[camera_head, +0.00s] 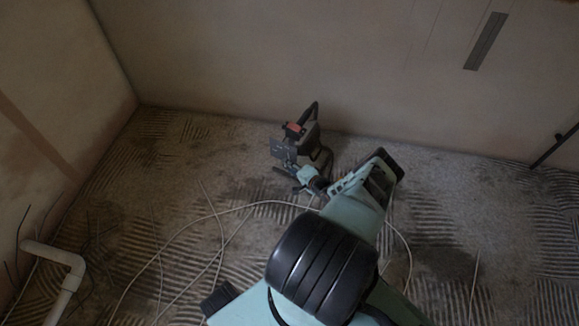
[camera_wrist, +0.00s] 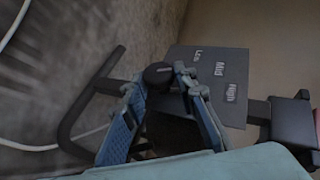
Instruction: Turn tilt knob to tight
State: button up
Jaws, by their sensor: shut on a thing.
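A dark work-light-like device (camera_head: 309,140) with a red part on top and a frame stands on the floor near the back wall. In the wrist view its grey panel (camera_wrist: 232,66) carries labels; "Mid" and "High" are legible, the third is unclear. I see no "tight" label. A black round knob (camera_wrist: 157,72) stands out at the panel's left edge. My gripper (camera_wrist: 160,84) is shut on this knob, one blue finger on each side. In the head view my gripper (camera_head: 304,178) is at the device's front; the knob is too small to tell there.
A black tube frame (camera_wrist: 75,112) runs left of my fingers. A pale cable (camera_head: 215,213) loops over the ridged floor. A white pipe (camera_head: 62,262) stands at the lower left. The back wall is close behind the device. Floor to the right is mostly clear.

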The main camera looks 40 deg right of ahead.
jog(key=shift+d, duration=0.15)
dwell(0.3)
jog(key=o, duration=1.2)
jog(key=shift+c, duration=0.2)
jog(key=shift+s, duration=0.1)
jog(key=v, duration=1.1)
jog(key=shift+s, duration=0.4)
jog(key=shift+r, duration=0.15)
